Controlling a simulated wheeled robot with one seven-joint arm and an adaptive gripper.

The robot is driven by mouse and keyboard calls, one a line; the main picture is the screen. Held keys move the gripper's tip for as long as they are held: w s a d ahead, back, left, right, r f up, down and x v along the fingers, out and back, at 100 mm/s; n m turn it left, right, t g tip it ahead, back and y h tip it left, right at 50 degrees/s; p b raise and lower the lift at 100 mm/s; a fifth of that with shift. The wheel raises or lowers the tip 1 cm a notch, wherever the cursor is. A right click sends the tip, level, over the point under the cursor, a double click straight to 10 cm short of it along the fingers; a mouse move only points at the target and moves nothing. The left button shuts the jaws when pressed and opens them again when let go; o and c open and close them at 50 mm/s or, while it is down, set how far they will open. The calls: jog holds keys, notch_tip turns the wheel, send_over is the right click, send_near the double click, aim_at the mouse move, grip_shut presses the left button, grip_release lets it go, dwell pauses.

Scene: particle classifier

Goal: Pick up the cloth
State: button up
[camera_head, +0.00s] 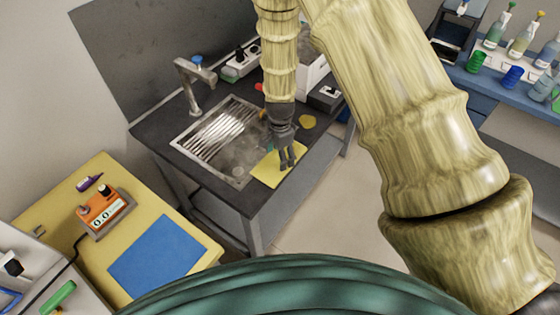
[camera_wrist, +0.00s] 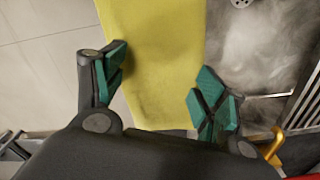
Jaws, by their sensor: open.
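The cloth (camera_head: 268,172) is a flat yellow sheet on the dark counter, at the front edge beside the sink. In the wrist view the cloth (camera_wrist: 158,50) runs between and beyond my fingertips, towards the top of the picture. My gripper (camera_head: 289,158) is over the cloth in the head view and hides part of it. In the wrist view my gripper (camera_wrist: 160,80) is open, with one green-padded finger on each side of the cloth's lower part. Nothing is held between the fingers. I cannot tell whether the fingertips touch the cloth or the counter.
The metal sink (camera_head: 225,140) with a faucet (camera_head: 194,85) lies left of the cloth. A yellow table (camera_head: 150,205) with an orange device (camera_head: 105,213) stands at left. Open floor (camera_head: 335,215) lies right of the counter.

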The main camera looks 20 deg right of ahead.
jog(key=shift+f, duration=0.2)
dwell(0.3)
jog(key=shift+f, duration=0.15)
jog(key=shift+c, duration=0.2)
jog(key=shift+s+f, duration=0.1)
jog(key=shift+s, duration=0.15)
grip_shut()
notch_tip(320, 180, up, 12)
jog(key=p, duration=0.7)
jog(key=shift+w+p, duration=0.15)
jog(key=shift+p, duration=0.25)
jog(key=shift+w, duration=0.1)
